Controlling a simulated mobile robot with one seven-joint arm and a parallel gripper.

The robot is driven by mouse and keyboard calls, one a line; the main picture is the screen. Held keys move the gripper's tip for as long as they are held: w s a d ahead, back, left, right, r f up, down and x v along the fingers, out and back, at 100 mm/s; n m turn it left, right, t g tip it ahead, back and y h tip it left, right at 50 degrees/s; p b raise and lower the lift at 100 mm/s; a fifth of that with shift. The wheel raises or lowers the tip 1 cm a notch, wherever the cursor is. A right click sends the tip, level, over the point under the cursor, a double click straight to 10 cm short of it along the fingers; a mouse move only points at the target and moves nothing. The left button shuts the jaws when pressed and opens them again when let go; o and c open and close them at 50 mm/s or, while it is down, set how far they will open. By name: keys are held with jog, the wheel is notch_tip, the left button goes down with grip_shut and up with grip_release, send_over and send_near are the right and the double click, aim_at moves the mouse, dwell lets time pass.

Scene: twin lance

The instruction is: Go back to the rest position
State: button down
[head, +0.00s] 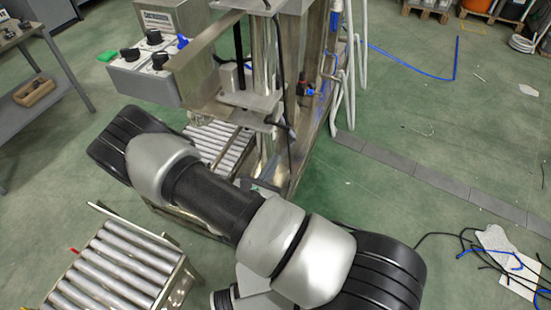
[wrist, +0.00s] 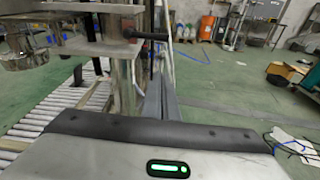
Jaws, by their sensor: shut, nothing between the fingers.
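My arm runs folded across the head view, from a dark end at the upper left to a dark end at the lower right, with silver joints between. It passes in front of the lower part of a metal machine frame (head: 264,62). One of my own grey links with a black band and a green light fills the bottom of the wrist view. My gripper's fingers show in neither view, so I cannot see what is around them.
A roller conveyor (head: 118,268) stands at the lower left; its rollers also show in the wrist view (wrist: 40,118). A control box (head: 150,70) with knobs is on the machine. A grey table (head: 42,108) stands at the left. Loose cables (head: 480,250) lie at right; green floor around is mostly open.

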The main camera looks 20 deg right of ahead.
dwell(0.4)
jog(key=s+d+r+m+g+h, duration=0.1)
jog(key=d+r+m+g+h, duration=0.15)
jog(key=r+m, duration=0.3)
jog(key=s+d+r+m+g+h, duration=0.2)
jog(key=d+r+m+g, duration=0.2)
jog(key=r, duration=0.3)
jog(key=s+d+r+m+g+y, duration=0.3)
jog(key=s+r+m+g+y, duration=0.3)
jog(key=s+r+m, duration=0.45)
jog(key=s+a+r+m+t+y, duration=0.2)
jog(key=s+a+r+m+y, duration=0.15)
jog(key=a+r, duration=0.2)
jog(key=s+a+r+m+t+y, duration=0.3)
jog(key=a+r+m+y, duration=0.15)
jog(key=r, duration=0.25)
notch_tip(320, 180, up, 13)
jog(key=p, duration=1.2)
jog(key=shift+s+d+p, duration=0.2)
jog(key=shift+d+p, duration=0.1)
jog(key=shift+p, duration=0.05)
